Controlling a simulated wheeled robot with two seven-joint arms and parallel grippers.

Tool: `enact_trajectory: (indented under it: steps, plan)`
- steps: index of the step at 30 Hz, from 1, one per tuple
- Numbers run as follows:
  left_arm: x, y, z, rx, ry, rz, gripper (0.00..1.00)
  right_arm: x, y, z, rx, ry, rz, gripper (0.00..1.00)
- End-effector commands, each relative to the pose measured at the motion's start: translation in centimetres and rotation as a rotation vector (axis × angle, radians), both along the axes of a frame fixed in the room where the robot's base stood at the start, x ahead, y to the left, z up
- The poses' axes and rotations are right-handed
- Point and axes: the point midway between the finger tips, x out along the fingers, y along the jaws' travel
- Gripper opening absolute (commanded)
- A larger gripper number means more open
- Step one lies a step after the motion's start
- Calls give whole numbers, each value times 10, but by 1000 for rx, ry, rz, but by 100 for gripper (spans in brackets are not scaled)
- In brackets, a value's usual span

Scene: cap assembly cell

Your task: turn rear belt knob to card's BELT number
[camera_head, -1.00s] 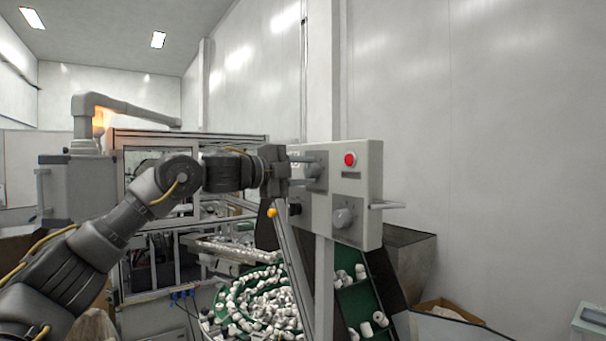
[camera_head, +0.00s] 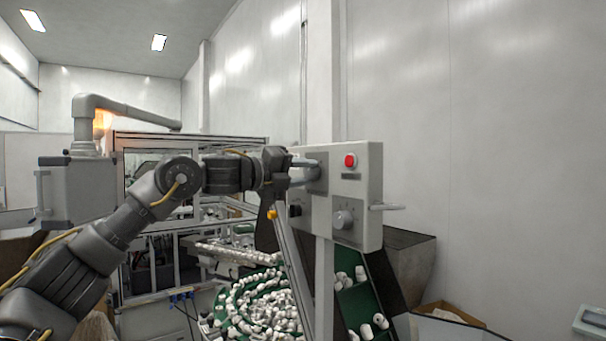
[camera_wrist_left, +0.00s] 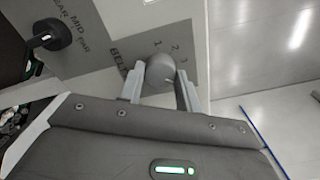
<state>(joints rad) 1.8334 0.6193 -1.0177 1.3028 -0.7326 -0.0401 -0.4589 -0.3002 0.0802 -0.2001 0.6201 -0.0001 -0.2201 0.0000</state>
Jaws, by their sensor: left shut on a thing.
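The control panel (camera_head: 366,213) is a light grey box on a post in the head view. My left gripper (camera_head: 312,172) reaches its upper left part from the left. In the left wrist view its two fingers (camera_wrist_left: 160,82) are shut on a round grey knob (camera_wrist_left: 160,70), one finger on each side. The knob sits on a grey plate (camera_wrist_left: 110,30) marked BELT, with the numbers 1, 2 and 3 around it. The knob's pointer is not clear. No card with a readable BELT number shows. My right gripper is out of view.
A black knob (camera_wrist_left: 50,34) is at upper left in the wrist view. White caps fill the green bowl (camera_head: 236,292) below.

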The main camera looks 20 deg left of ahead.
Motion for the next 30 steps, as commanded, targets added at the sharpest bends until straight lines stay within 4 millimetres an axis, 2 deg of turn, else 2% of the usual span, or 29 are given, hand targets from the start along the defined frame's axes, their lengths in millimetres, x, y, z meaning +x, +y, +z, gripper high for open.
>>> enact_trajectory:
  steps: [13,14,18,26,30]
  plan:
    - [1,-1,-4,11,2,-2,11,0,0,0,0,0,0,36]
    - [1,-1,-4,11,2,-2,38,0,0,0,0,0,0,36]
    - [0,-1,-3,10,1,-2,56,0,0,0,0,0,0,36]
    - [0,0,-2,8,-2,0,56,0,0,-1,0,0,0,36]
    - [-7,7,-4,7,-3,0,56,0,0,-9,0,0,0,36]
